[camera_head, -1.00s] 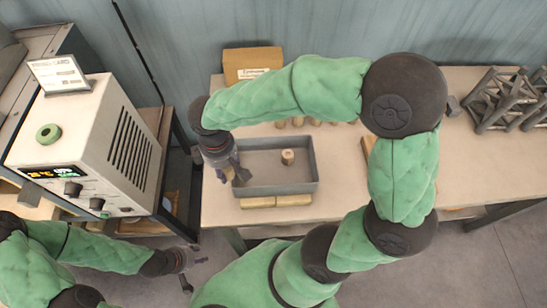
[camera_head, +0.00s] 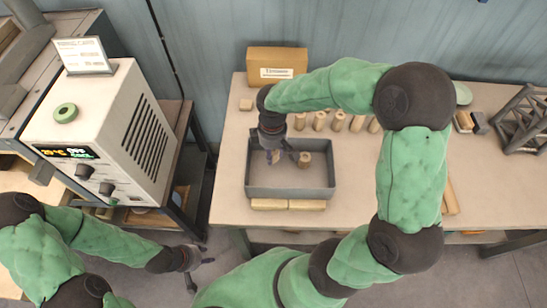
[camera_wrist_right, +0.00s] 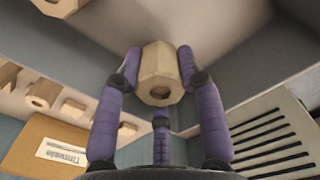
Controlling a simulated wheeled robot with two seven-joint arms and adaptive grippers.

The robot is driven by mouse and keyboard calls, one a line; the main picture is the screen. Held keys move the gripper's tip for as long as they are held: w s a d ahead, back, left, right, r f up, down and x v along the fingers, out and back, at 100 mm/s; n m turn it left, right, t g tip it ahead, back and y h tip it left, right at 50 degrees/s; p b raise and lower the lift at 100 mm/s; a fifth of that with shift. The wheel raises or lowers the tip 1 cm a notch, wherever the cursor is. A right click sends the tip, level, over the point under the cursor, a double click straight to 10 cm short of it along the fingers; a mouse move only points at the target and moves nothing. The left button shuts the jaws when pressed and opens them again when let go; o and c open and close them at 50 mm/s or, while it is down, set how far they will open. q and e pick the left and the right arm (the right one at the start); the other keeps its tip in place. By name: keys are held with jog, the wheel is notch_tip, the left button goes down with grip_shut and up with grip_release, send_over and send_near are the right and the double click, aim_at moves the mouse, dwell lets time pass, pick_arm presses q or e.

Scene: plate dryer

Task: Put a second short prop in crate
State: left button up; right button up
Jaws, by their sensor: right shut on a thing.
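The grey crate (camera_head: 290,193) stands on the table. My right gripper (camera_head: 275,156) is over the left part of the crate, pointing down. In the right wrist view its purple fingers (camera_wrist_right: 160,78) are shut on another short prop (camera_wrist_right: 160,75), a tan faceted piece with a hole in its end. Whether the held prop touches the crate floor cannot be told. My left gripper (camera_head: 198,270) is open and empty, low beside the table's front left.
Several short props (camera_head: 319,121) stand in a row behind the crate, partly under my right arm. A labelled cardboard box (camera_head: 277,65) is at the back. Two tan blocks (camera_head: 270,204) lie along the crate's front. A white machine (camera_head: 110,130) stands at left; grey frames (camera_head: 520,120) at right.

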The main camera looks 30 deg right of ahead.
aim_at(274, 158)
jog(key=shift+w+d+f+b, duration=0.15)
jog(key=shift+f+b, duration=0.3)
jog(key=shift+f, duration=1.3)
jog(key=shift+f, duration=0.1)
jog(key=shift+f, duration=0.15)
jog(key=o, duration=1.2)
notch_tip(274, 158, up, 12)
jog(key=p, duration=0.3)
jog(key=shift+r, duration=0.25)
